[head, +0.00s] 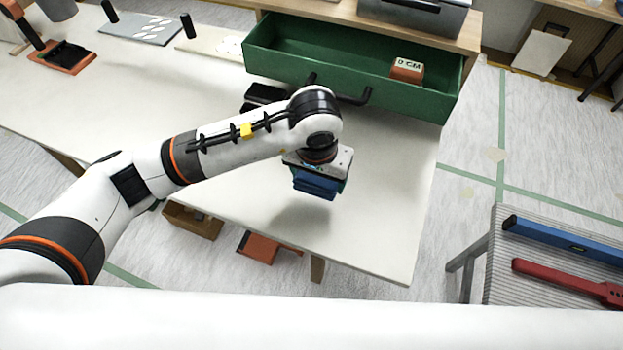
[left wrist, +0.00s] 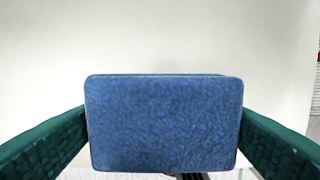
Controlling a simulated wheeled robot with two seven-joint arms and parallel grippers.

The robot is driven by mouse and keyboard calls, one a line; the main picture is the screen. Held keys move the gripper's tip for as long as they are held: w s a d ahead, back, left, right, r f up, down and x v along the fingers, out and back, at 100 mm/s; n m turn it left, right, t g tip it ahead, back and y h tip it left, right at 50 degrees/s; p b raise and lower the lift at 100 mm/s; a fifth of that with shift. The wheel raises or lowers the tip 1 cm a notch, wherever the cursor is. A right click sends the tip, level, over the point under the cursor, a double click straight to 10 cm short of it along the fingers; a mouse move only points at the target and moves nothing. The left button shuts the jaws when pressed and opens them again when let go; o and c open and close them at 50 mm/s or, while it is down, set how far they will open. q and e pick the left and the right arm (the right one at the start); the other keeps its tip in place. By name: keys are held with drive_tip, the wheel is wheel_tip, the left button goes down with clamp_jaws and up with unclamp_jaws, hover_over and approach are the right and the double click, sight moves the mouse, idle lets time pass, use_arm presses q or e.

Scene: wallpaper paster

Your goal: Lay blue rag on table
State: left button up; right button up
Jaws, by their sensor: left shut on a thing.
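The blue rag (head: 316,184) is a folded block with a fuzzy surface. My left gripper (head: 318,182) is shut on it and holds it above the white table (head: 380,200), with a soft shadow on the tabletop below. In the left wrist view the rag (left wrist: 164,123) fills the space between the two green fingers of my left gripper (left wrist: 164,140). My right gripper does not show in either view.
An open green drawer (head: 340,70) holding a small orange-and-white box (head: 407,70) is at the back. A black object (head: 262,95) lies behind my left wrist. A striped stand (head: 545,270) with blue and red tools is at right. The table's front right is clear.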

sight(317, 178)
use_arm(q)
drive_tip(key=shift+f, duration=2.6)
drive_tip(key=shift+f, duration=0.1)
drive_tip(key=shift+f, duration=0.15)
drive_tip(key=o, duration=1)
drive_tip(key=shift+r, duration=0.55)
drive_tip(key=r, duration=0.3)
drive_tip(key=s+r, duration=0.1)
drive_tip(key=r, duration=0.3)
drive_tip(key=r+b, duration=0.1)
drive_tip(key=r, duration=0.3)
drive_tip(key=shift+s+a+r, duration=0.15)
drive_tip(key=shift+s+a, duration=0.05)
drive_tip(key=shift+a, duration=0.05)
